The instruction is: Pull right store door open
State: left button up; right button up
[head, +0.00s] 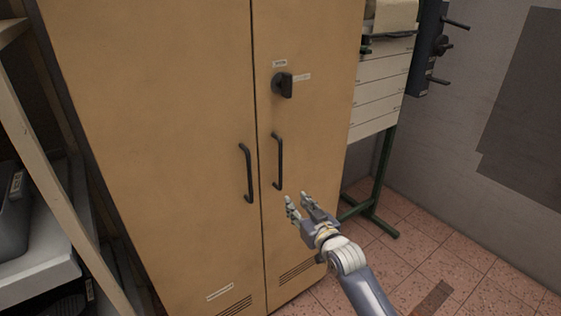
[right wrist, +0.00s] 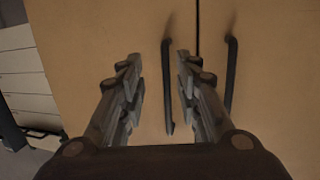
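The right store door (head: 310,140) is the narrower right leaf of a tan cabinet and looks shut against the left door (head: 150,130). Its black bar handle (head: 278,165) stands upright near the seam. My right gripper (head: 297,199) is open and empty, just below and right of that handle. In the right wrist view the open fingers (right wrist: 158,62) point at the door, and the handle (right wrist: 168,90) appears between them, with no visible grip on it. My left gripper is not in view.
A black knob (head: 283,86) sits above the right handle. The left door's handle (head: 247,172) is close beside it. A white drawer unit (head: 382,95) on a green stand (head: 380,185) stands right of the cabinet. Shelving (head: 50,190) is at the left. Tiled floor (head: 450,260) is open at right.

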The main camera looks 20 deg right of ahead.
notch_tip(320, 180, up, 9)
jog(key=t, duration=0.2)
jog(key=w+a, duration=0.2)
jog(key=w, duration=0.9)
jog(key=shift+r+y, duration=0.15)
jog(key=shift+y, duration=0.25)
jog(key=shift+a, duration=0.1)
grip_shut()
